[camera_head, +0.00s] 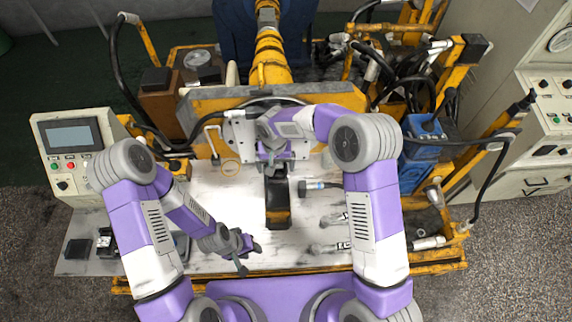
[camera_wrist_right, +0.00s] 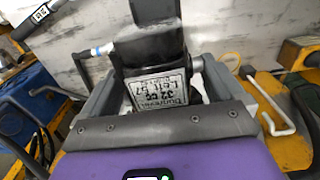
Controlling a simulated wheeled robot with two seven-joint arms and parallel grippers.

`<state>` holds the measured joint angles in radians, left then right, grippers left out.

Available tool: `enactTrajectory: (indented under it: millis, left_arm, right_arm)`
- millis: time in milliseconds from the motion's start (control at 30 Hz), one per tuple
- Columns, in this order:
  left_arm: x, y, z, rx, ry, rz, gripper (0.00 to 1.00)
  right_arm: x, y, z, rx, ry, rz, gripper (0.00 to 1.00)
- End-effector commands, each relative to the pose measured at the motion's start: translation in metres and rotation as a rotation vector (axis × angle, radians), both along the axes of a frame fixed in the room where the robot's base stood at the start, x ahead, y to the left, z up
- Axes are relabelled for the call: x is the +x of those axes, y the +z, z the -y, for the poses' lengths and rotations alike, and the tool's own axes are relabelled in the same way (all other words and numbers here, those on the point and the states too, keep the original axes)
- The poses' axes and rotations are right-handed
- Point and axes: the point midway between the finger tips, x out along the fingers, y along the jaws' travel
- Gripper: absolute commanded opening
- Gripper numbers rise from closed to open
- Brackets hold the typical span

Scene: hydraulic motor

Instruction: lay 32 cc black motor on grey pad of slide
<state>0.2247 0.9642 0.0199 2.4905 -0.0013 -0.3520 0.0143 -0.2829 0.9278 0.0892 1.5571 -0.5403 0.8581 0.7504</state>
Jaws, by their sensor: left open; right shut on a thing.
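My right gripper (camera_head: 274,158) is shut on the 32 cc black motor (camera_head: 277,188), just in front of the yellow machine. In the right wrist view the motor (camera_wrist_right: 148,48) sits between the grey fingers, its white label with "32 cc" showing upside down. I cannot tell whether its far end touches the bench. A grey plate with holes (camera_head: 238,128) stands behind the right gripper, partly covered by it. I cannot single out the slide's grey pad. My left gripper (camera_head: 243,258) is open and empty near the bench's front edge, left of the motor.
The pale bench (camera_head: 210,190) is mostly clear left of the motor. Hose fittings (camera_head: 335,218) lie to its right. A control box (camera_head: 72,140) stands at the left, a blue can (camera_head: 422,150) at the right. A yellow cylinder (camera_head: 270,60) and hoses are behind.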

Motion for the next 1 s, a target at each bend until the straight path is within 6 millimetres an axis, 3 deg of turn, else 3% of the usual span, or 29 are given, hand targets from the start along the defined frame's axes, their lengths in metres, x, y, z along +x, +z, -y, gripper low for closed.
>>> enactTrajectory:
  millis: [367, 1000]
  left_arm:
    - [0.0, -0.007, 0.0, 0.0, 0.0, -0.001, 0.43]
    - [0.0, -0.048, 0.0, 0.0, 0.0, 0.0, 0.43]
  right_arm:
    - [0.002, -0.011, -0.003, 0.003, -0.002, 0.004, 0.22]
    - [0.002, -0.074, -0.003, 0.004, -0.001, 0.006, 0.22]
